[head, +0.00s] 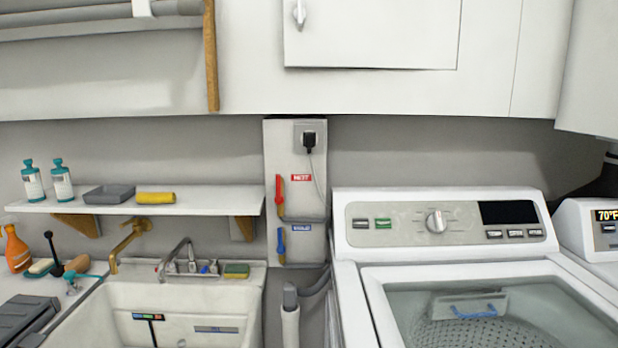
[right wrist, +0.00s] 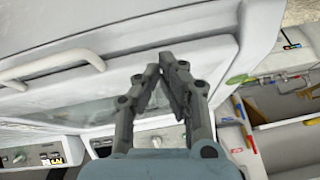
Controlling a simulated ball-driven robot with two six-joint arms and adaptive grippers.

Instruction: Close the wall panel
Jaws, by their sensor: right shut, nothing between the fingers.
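A white rectangular panel (head: 375,35) with a small silver latch (head: 299,13) sits in the upper wall front in the head view. Its top edge is cut off. A thin dark line runs along its lower and right edges, and I cannot tell whether it stands slightly ajar. My right gripper (right wrist: 164,62) shows in the right wrist view only. Its fingertips are together and hold nothing. It hovers over the washing machine, apart from the panel. My left gripper is in neither view.
The washer (head: 435,221) stands right of centre. A sink (head: 175,305) and a shelf (head: 140,202) with bottles are at left. A grey board (head: 295,160) carries an outlet and red and blue valve handles. A white bar handle (right wrist: 50,68) shows in the right wrist view.

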